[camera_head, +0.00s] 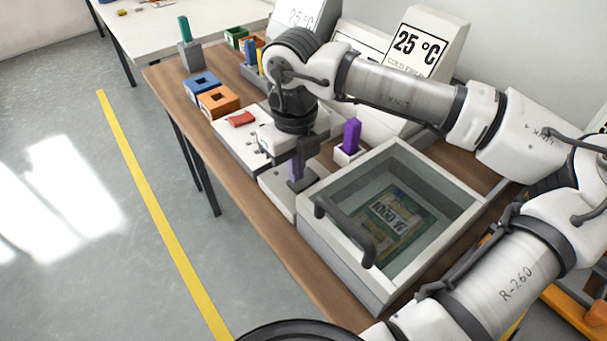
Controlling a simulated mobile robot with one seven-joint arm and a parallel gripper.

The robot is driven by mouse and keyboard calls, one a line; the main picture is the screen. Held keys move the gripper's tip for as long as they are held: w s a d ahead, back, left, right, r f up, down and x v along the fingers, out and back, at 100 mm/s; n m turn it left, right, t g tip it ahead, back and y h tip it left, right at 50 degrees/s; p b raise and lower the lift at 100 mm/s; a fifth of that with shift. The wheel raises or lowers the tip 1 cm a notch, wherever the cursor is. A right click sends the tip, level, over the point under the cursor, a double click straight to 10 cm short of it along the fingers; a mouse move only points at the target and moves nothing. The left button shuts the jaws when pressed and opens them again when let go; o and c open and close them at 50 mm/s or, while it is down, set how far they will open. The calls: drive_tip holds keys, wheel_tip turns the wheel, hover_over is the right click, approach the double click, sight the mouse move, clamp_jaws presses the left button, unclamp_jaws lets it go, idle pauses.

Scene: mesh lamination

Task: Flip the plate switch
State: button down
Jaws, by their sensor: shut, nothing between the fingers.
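My gripper (297,180) points down over a low white unit (274,188) at the table's front edge, left of the glass-topped box. Its fingers are shut, and no held object shows between them. A dark flat piece (304,184) shows at the fingertips; whether they touch it I cannot tell. Just behind and to the left is a white panel (226,138) with a red piece (240,118) and small dark marks on top. I cannot tell for certain which part is the plate switch; my wrist and gripper hide part of this area.
A grey box (335,233) with a glass lid and black handle (345,235) stands right of my gripper. A purple block (351,135) stands in a white holder behind it. Blue (201,81) and orange (217,99) blocks sit at left. Display units reading 25 °C (424,45) stand behind.

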wheel_tip(320, 180, up, 6)
drive_tip(key=p, duration=0.2)
drive_tip(key=shift+p, duration=0.3)
drive_tip(key=shift+f, duration=0.1)
idle(0.4)
